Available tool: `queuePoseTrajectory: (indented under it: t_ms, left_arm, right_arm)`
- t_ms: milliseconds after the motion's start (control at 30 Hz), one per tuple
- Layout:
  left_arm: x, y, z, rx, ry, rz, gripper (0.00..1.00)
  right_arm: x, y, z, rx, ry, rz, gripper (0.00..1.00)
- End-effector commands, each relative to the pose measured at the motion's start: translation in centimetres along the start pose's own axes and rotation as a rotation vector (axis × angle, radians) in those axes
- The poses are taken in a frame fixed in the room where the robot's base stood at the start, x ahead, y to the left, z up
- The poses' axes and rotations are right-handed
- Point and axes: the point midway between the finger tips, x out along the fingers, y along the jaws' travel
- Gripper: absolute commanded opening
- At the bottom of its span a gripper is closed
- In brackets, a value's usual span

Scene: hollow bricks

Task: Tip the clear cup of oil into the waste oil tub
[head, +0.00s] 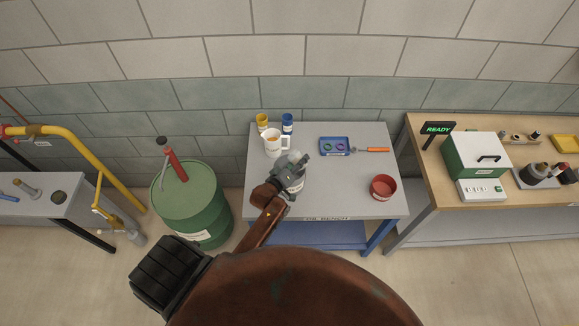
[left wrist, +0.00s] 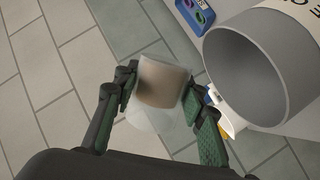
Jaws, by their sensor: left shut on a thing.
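The clear cup (left wrist: 160,85) with brownish oil is between the fingers of my left gripper (left wrist: 160,105), which is shut on it. In the head view my left gripper (head: 294,163) is over the middle of the oil bench, with a pale bit of the cup (head: 295,155) showing. The waste oil tub (left wrist: 245,65) is a grey, open, round container with a partly cut-off label, just right of the cup and apart from it in the wrist view. In the head view the gripper mostly covers the tub (head: 297,185). My right gripper is not in view.
On the oil bench (head: 340,205) stand a white jug (head: 272,145), yellow (head: 262,121) and blue (head: 287,121) cups, a blue tray (head: 335,146), an orange-handled tool (head: 377,150) and a red bowl (head: 383,187). A green drum (head: 190,205) is left.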

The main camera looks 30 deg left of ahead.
Motion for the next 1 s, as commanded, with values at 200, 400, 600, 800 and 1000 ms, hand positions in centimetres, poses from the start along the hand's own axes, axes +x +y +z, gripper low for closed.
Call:
queuePoseTrajectory:
  t_ms: [200, 400, 600, 800, 1000]
  left_arm:
    - [0.03, -0.02, 0.04, -0.001, 0.0, 0.0, 0.14]
    - [0.03, -0.02, 0.04, 0.0, 0.0, 0.0, 0.14]
    - [0.0, 0.03, -0.04, -0.02, -0.006, 0.004, 0.14]
    - [0.01, 0.1, -0.03, -0.109, -0.028, 0.018, 0.14]
    - [0.04, 0.02, 0.09, -0.115, -0.03, 0.018, 0.14]
  right_arm:
    - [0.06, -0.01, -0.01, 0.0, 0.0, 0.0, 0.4]
    - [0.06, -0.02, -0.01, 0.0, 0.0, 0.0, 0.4]
    - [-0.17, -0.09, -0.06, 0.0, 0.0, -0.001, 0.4]
    - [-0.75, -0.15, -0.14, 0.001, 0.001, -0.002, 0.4]
    - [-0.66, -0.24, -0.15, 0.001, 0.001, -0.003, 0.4]
